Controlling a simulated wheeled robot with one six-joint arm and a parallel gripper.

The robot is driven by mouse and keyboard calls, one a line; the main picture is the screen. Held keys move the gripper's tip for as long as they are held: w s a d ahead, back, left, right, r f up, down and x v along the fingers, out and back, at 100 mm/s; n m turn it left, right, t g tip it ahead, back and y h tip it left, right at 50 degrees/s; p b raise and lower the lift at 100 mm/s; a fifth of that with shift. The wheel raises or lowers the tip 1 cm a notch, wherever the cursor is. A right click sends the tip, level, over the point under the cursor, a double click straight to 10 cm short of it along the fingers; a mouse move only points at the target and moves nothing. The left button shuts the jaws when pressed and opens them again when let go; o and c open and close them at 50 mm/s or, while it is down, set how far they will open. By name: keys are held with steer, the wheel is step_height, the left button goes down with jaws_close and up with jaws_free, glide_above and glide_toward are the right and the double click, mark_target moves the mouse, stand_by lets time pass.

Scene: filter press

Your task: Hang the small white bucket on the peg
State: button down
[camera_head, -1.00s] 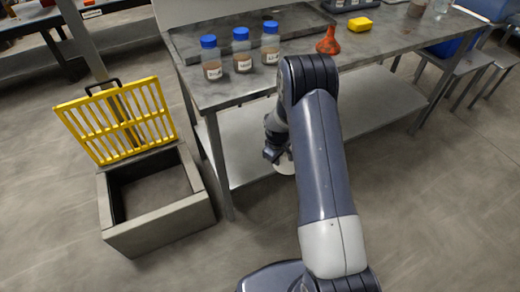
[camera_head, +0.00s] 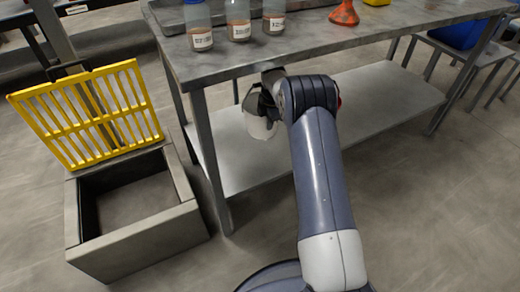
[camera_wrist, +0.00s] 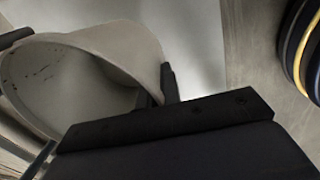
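The small white bucket (camera_head: 258,124) is at my gripper (camera_head: 258,105), in front of the table's near edge and above the level of the lower shelf. In the wrist view the bucket (camera_wrist: 85,75) is large at upper left, tilted, with its open mouth and speckled inside showing. Dark fingers stand at its left and right sides, and my gripper (camera_wrist: 92,62) appears shut on it. My arm partly hides the gripper in the head view. I cannot make out a peg in either view.
A metal table (camera_head: 330,48) with a lower shelf (camera_head: 370,110) stands ahead.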

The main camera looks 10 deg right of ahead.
steer(key=shift+w+n, duration=0.3)
steer(key=shift+w, duration=0.1)
steer(key=shift+f+b, duration=2)
steer(key=shift+f, duration=2.8)
steer(key=c, duration=1.6)
jaws_free()
steer(key=shift+f, duration=0.15)
steer(key=r+p, duration=0.1)
steer(key=r, duration=0.2)
steer(key=r+p, duration=0.2)
steer(key=r, duration=0.2)
steer(key=r+p, duration=0.1)
steer(key=r, duration=0.2)
steer(key=shift+s+r+p, duration=0.3)
steer(key=shift+s+r, duration=0.05)
steer(key=shift+s, duration=0.05)
steer(key=shift+a+f, duration=0.1)
